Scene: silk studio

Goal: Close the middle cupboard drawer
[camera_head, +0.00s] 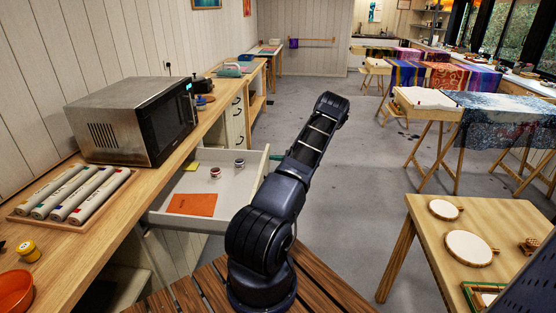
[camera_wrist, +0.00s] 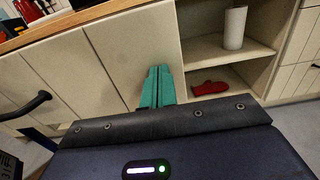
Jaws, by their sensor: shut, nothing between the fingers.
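The open drawer (camera_head: 238,182) juts out to the right from under the wooden counter in the head view. It holds an orange sheet (camera_head: 191,204), a small yellow item (camera_head: 192,167) and two small jars (camera_head: 215,172). My arm stands in front of its right side and hides part of its front. A green fingertip shows just past the drawer's far right corner. In the wrist view my gripper (camera_wrist: 156,88) has its two green fingers together, with nothing between them. They point toward cream cupboard panels (camera_wrist: 135,50); contact cannot be told. A black curved handle (camera_wrist: 25,106) shows at the left.
A microwave (camera_head: 135,118) and a tray of rolls (camera_head: 75,195) stand on the counter (camera_head: 120,222). A wooden table (camera_head: 430,225) is at right. Grey floor (camera_head: 360,200) is clear between. The wrist view shows an open shelf with a white roll (camera_wrist: 234,28) and a red cloth item (camera_wrist: 209,88).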

